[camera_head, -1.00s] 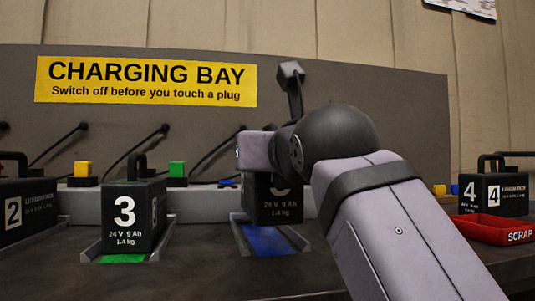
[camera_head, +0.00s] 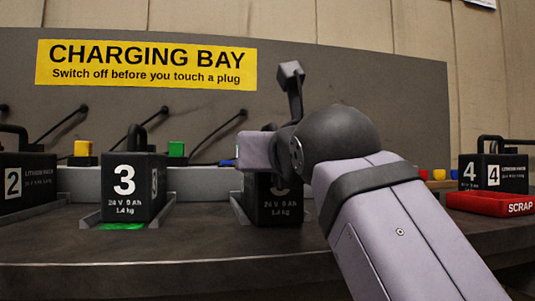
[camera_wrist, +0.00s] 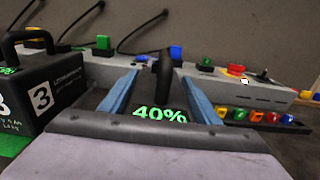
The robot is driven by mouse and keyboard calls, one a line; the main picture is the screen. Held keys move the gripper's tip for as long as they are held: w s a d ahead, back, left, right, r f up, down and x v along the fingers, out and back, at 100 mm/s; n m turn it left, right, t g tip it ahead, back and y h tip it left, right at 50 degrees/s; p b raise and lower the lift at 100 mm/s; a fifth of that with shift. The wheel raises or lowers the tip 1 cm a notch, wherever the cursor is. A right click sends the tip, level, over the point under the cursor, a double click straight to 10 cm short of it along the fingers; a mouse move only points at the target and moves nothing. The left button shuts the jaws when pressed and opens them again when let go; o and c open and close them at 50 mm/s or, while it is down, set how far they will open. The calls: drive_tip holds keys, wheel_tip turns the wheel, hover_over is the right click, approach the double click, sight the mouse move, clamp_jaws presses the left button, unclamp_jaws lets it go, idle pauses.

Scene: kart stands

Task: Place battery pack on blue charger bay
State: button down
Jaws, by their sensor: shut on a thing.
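A dark battery pack (camera_head: 275,208) with white lettering sits at the bay to the right of pack 3. My gripper (camera_head: 256,150) is above it. In the wrist view, my gripper's blue-grey fingers (camera_wrist: 160,78) are on both sides of the pack's black handle (camera_wrist: 163,66), shut on it. A green "40%" reading (camera_wrist: 160,114) shows on the pack. The pack looks upright between the side rails of the blue charger bay (camera_head: 242,209). The bay's blue floor is hidden, and I cannot tell whether the pack touches it.
Pack 3 (camera_head: 132,192) stands on the green bay (camera_head: 122,226) just left. Pack 2 (camera_head: 25,185) is at far left. At right are pack 4 (camera_head: 492,172) and a red SCRAP tray (camera_head: 490,203). A panel with coloured buttons (camera_wrist: 258,116) is right of the pack. Cables run behind.

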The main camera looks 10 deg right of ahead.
drive_tip(key=shift+s+r, duration=0.2)
drive_tip(key=shift+r, duration=0.1)
drive_tip(key=c, duration=1)
unclamp_jaws()
drive_tip(key=shift+w+f, duration=0.15)
drive_tip(key=shift+f, duration=0.2)
drive_tip(key=o, duration=0.4)
drive_tip(key=shift+c, duration=0.2)
drive_tip(key=shift+r, duration=0.15)
drive_tip(key=shift+s, duration=2.05)
